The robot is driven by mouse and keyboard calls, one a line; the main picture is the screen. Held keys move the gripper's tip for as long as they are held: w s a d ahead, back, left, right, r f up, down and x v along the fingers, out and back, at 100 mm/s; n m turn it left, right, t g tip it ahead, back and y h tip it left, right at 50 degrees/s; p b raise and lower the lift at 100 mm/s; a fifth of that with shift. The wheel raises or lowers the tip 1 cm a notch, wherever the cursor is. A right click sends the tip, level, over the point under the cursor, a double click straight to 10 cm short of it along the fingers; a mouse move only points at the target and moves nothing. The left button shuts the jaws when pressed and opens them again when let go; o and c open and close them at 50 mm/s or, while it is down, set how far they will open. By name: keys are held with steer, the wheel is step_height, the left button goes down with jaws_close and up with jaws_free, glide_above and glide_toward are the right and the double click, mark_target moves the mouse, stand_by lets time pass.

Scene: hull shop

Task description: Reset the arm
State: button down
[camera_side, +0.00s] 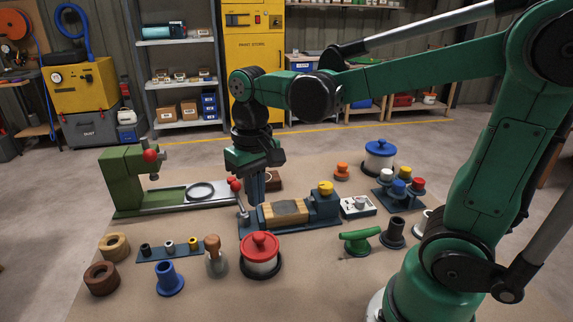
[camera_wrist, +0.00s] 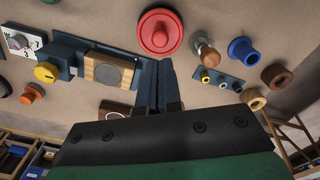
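My gripper (camera_side: 257,188) points down above the work table, just behind the left end of a blue vise (camera_side: 251,222). Its two dark blue fingers look shut together, with nothing visible between them. In the wrist view, the fingers (camera_wrist: 158,85) lie side by side, between the wooden block and the rack of small pegs. The vise holds a wooden block (camera_side: 268,215) with a grey patch and has a yellow knob (camera_side: 326,187). My arm reaches in from the right, bent at the elbow. I cannot tell the exact height of the fingertips above the table.
A red-lidded pot (camera_side: 260,252) and stamp (camera_side: 214,262) stand in front. A brown block (camera_wrist: 113,114) is close to the fingers. A blue-lidded pot (camera_side: 380,148) is at the back right.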

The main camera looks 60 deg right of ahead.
steer(key=n+t, duration=0.1)
steer(key=t, duration=0.1)
steer(key=s+n+t, duration=0.1)
steer(key=t, duration=0.1)
steer(key=n+t, duration=0.1)
steer(key=t, duration=0.2)
steer(key=shift+s+a+f, duration=0.15)
steer(key=shift+s+a, duration=0.2)
steer(key=shift+s, duration=0.05)
